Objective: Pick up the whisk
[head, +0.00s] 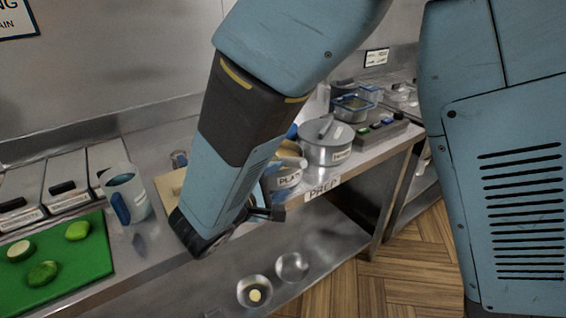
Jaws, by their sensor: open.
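I cannot make out a whisk in the head view; it may be hidden behind my arm. My arm reaches down across the middle of the picture over the steel counter. My gripper (264,213) shows only in part, as dark fingers past the wrist at the counter's front edge. It is open, and I see nothing held in it. A pale rounded thing shows at that container's top, too unclear to name.
A clear jug (126,193) with a blue handle and a green board (62,262) with several green vegetables are at left. Two bowls, one nearer (254,291), one farther (292,267), sit on the lower shelf. Wooden floor is clear at right.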

